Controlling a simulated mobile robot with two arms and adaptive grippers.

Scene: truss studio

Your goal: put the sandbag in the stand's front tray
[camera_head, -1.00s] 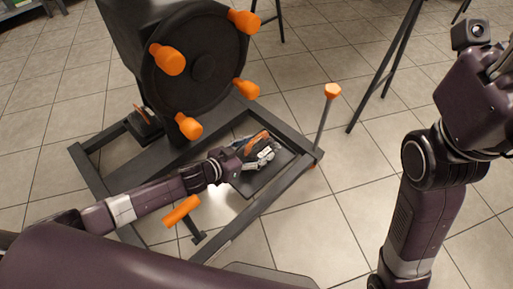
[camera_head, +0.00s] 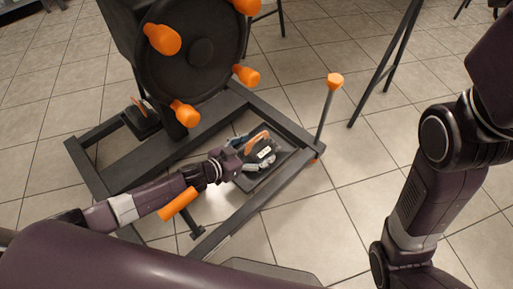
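The sandbag (camera_head: 265,153), dark with an orange strap and a pale label, lies on the stand's front tray (camera_head: 283,163), a dark plate inside the lower frame. My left gripper (camera_head: 252,154) is over the sandbag's near left side. Its fingers look spread apart, with the bag showing between and beyond them. Whether a finger touches the bag or its strap I cannot tell. The gripper hides part of the bag and tray. My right gripper is out of view; only my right arm shows at the right.
The stand's dark frame (camera_head: 240,206) surrounds the tray. An orange-topped post (camera_head: 334,81) stands at its right corner. A round plate with orange knobs (camera_head: 200,50) rises behind. A second dark bag (camera_head: 142,119) sits at the left. Tripod legs (camera_head: 385,68) stand at the back right.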

